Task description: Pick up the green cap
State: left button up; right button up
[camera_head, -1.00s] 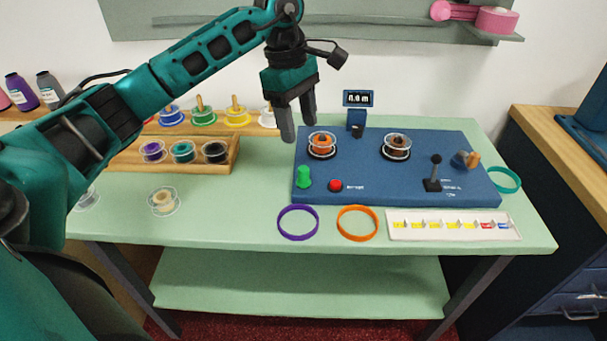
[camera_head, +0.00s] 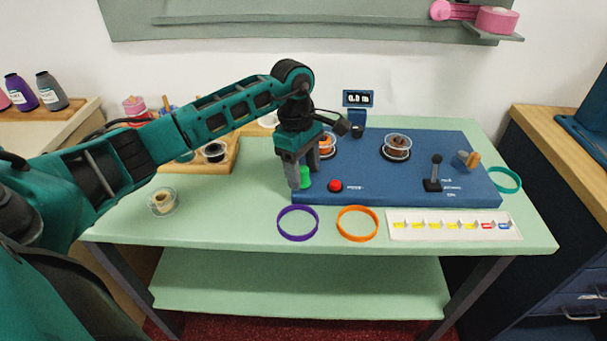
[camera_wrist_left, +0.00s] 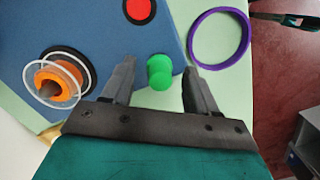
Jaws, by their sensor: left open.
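The green cap (camera_head: 306,178) is a small upright cylinder at the front left corner of the blue board (camera_head: 380,188). In the left wrist view the cap (camera_wrist_left: 159,73) shows between the two fingers, with a gap on each side. My left gripper (camera_head: 302,174) is open and low at the cap, and its near finger partly covers the cap in the head view. The open fingers also show in the left wrist view (camera_wrist_left: 159,68). My right gripper is not in view.
A red button (camera_head: 335,186) sits just right of the cap. An orange spool (camera_head: 327,145) stands behind the gripper. A purple ring (camera_head: 298,237) and an orange ring (camera_head: 357,238) lie in front of the board. A white tray (camera_head: 455,236) lies at the front right.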

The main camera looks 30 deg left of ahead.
pick_arm(q)
jog(key=shift+f, duration=0.35)
jog(key=shift+c, duration=0.3)
jog(key=c, duration=1)
jog(key=shift+o, duration=0.2)
jog(key=shift+r, duration=0.2)
